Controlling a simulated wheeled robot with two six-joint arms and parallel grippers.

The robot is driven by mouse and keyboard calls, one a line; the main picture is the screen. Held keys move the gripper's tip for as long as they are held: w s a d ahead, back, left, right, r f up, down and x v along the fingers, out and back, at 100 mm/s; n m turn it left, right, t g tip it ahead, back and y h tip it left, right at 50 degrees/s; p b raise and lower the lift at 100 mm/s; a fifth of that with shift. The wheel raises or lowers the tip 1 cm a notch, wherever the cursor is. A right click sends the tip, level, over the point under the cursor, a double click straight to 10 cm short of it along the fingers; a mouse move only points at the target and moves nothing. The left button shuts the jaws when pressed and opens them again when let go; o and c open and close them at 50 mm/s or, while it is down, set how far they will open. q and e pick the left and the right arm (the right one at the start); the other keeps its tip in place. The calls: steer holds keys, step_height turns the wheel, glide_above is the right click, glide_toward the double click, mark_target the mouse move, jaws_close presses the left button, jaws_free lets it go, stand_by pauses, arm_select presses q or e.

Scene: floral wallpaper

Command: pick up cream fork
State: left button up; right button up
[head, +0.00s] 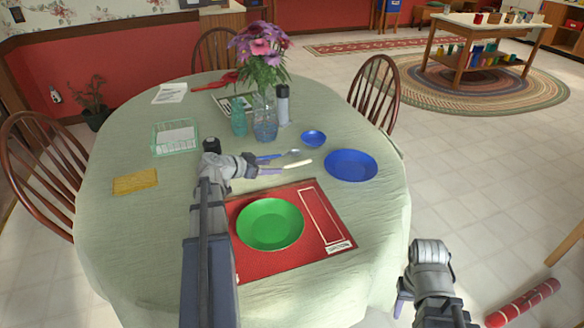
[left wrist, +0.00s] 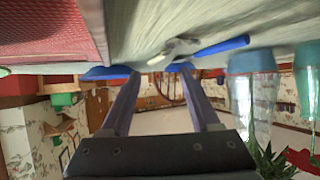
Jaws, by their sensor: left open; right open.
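The cream fork (head: 299,163) lies on the green tablecloth beyond the red placemat, its cream handle pointing right. My left gripper (head: 272,165) is open at its left end, low over the table. In the left wrist view, a short cream piece of the fork (left wrist: 158,60) shows between the fingertips (left wrist: 159,70), apart from both. The fork's head is hard to make out. A blue-handled utensil (head: 293,152) lies just behind it; its blue handle also shows in the left wrist view (left wrist: 222,47). My right gripper (head: 403,298) is open and empty, off the table at lower right.
A blue plate (head: 351,165) and a blue bowl (head: 313,138) stand right of the fork. A green plate (head: 270,224) sits on the red placemat (head: 308,256). A blue glass (head: 265,125) and teal glass (head: 239,118) stand behind. The cloth at left front is clear.

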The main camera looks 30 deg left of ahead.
mark_target(286, 166)
arm_select(q)
steer(key=b+x, duration=0.3)
steer(key=x, duration=0.4)
steer(key=shift+w+a, duration=0.15)
steer(key=shift+c, duration=0.4)
jaws_close()
